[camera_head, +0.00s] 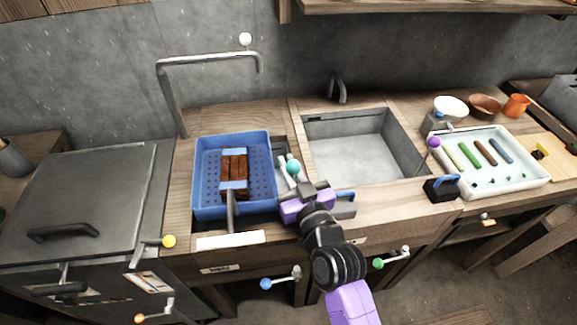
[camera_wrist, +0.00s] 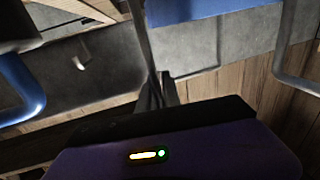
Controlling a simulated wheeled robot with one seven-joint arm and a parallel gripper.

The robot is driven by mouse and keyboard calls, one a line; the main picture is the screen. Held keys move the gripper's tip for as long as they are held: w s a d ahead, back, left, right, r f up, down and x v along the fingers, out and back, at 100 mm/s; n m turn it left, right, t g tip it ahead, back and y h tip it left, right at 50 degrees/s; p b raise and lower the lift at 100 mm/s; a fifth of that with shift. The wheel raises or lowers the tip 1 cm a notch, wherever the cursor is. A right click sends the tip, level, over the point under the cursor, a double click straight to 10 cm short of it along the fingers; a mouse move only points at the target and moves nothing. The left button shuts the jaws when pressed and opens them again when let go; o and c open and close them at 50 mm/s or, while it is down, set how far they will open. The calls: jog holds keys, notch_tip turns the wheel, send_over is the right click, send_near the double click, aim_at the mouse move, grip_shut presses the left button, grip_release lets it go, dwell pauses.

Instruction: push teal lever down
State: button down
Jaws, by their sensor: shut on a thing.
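The teal lever shows in the head view as a teal ball (camera_head: 293,167) on a pale rod, just right of the blue perforated tray (camera_head: 200,208). My gripper (camera_head: 312,192) is close to the lever, below and right of its ball. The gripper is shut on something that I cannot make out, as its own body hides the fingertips. I cannot tell whether it touches the lever. I cannot pick out the teal ball in the wrist view. A blue curved bar (camera_wrist: 22,95) shows at the left there.
The tray holds a brown mould (camera_head: 233,165). An open sink (camera_head: 365,150) lies behind and right of my gripper. Yellow (camera_head: 168,241), blue (camera_head: 266,284) and green (camera_head: 378,264) levers stick out in front.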

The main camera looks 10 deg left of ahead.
notch_tip(320, 180, down, 4)
jog(key=b, duration=0.3)
jog(key=shift+f, duration=0.1)
jog(key=c, duration=1.6)
grip_release()
jog(key=shift+o, duration=0.2)
jog(key=b+v, duration=0.1)
jog(key=v, duration=0.6)
jog(key=shift+s+d, duration=0.15)
jog(key=shift+s, duration=0.15)
